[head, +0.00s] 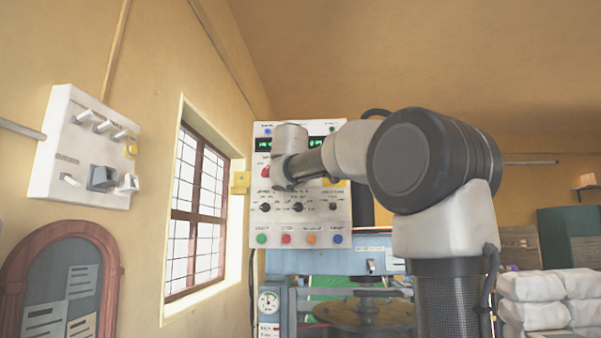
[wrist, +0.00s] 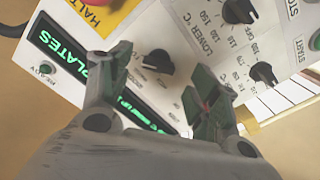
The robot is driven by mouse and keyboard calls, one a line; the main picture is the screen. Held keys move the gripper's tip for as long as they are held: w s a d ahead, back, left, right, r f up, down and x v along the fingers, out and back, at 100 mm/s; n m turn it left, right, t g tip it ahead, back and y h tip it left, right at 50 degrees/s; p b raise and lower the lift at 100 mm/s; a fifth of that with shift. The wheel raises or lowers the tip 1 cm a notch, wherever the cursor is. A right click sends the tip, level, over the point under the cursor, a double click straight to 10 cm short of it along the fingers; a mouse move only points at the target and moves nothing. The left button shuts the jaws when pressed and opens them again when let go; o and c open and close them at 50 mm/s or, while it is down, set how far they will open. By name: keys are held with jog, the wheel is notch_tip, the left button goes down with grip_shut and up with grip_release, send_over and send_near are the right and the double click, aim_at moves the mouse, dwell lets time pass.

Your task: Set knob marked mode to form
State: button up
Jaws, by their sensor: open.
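The white control panel (head: 311,228) stands beyond my gripper (head: 284,184), which covers part of its upper half in the head view. In the wrist view my gripper (wrist: 157,74) is open, and a black knob (wrist: 158,61) shows between its fingertips. Whether they touch it I cannot tell. Its label is too small to read, so I cannot confirm it is the mode knob or read its setting. Two other black knobs show: one (wrist: 240,11) beside "LOWER °C", and one (wrist: 263,73) near START. In the head view a row of knobs (head: 297,207) shows below my gripper.
A yellow HALT plate (wrist: 94,12) and a green-lit display (wrist: 60,45) lie close to the knob between my fingers. Coloured buttons (head: 286,239) line the panel's bottom. A white switch box (head: 82,150) hangs on the left wall. The press (head: 365,315) stands below.

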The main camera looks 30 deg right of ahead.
jog(key=v, duration=0.7)
jog(key=shift+s+a, duration=0.2)
jog(key=shift+s, duration=0.05)
dwell(0.3)
